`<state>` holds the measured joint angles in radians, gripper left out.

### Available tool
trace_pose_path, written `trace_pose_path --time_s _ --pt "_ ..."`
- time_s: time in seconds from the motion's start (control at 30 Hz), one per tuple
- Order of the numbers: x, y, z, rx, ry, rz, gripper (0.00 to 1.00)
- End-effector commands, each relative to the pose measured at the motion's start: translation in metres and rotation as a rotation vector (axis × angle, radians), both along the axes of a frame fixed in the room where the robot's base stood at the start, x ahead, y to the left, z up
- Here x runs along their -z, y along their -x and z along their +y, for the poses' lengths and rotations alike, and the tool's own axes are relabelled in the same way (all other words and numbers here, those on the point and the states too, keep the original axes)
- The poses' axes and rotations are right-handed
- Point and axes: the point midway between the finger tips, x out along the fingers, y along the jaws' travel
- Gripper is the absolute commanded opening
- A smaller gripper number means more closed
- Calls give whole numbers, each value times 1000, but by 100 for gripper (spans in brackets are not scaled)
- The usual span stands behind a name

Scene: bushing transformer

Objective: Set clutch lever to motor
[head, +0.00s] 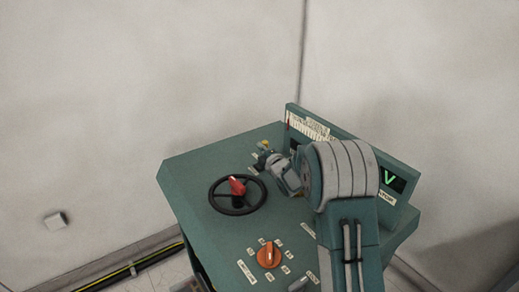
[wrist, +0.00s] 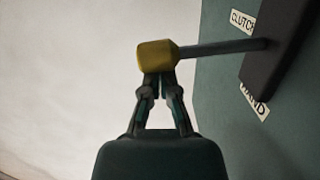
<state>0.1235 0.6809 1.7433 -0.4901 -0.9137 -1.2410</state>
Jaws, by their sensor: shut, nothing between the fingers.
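The clutch lever is a grey rod (wrist: 222,47) with a yellow knob (wrist: 157,53), reaching out of a dark slot plate (wrist: 280,50) in the wrist view. In the head view the yellow knob (head: 265,143) shows small at the console's far edge. My gripper (wrist: 158,84) is shut and empty, its fingertips together right at the knob's lower side in the picture; I cannot tell whether they touch it. In the head view my gripper (head: 266,157) is small beside the knob. A "CLUTCH" label (wrist: 243,21) and a partly hidden label, apparently "HAND" (wrist: 255,102), flank the slot.
The green console (head: 190,165) carries a black handwheel (head: 225,211) with a red handle (head: 237,186) and an orange rotary knob (head: 269,256). A raised back panel (head: 350,148) has a green-lit display (head: 391,178). Plain walls stand behind.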

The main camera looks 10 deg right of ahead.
Motion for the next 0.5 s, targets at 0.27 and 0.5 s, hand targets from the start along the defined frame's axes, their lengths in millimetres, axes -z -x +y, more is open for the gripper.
trace_pose_path --time_s 0.27,0.5 --pt "-2 -2 -5 0 -47 20 0" --pt "-4 -5 -13 0 -142 59 0"
